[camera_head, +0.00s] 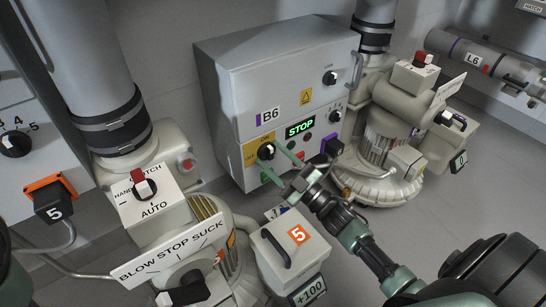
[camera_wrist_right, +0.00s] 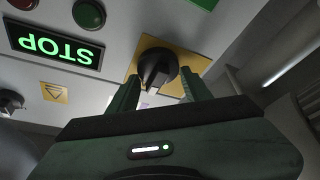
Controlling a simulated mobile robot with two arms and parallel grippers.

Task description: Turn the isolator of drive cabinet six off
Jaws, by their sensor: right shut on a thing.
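The grey drive cabinet (camera_head: 230,95) labelled B6 stands in the middle of the head view. Its isolator (camera_head: 266,150) is a black rotary knob on a yellow plate at the lower left of the front. My right gripper (camera_head: 272,158) reaches it from the lower right, with its green fingers shut on the knob. In the right wrist view the isolator knob (camera_wrist_right: 157,68) sits between the fingertips of my right gripper (camera_wrist_right: 160,78), and its marks are too small to read. The green STOP display (camera_head: 300,128) is lit. My left gripper is not in view.
A blower with a box marked 5 (camera_head: 290,250) and a HAND/AUTO switch box (camera_head: 155,205) stands in the left foreground, close to my right arm. Another blower (camera_head: 385,150) stands right of the cabinet. A pipe marked L6 (camera_head: 475,55) lies upper right. Grey floor is clear at right.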

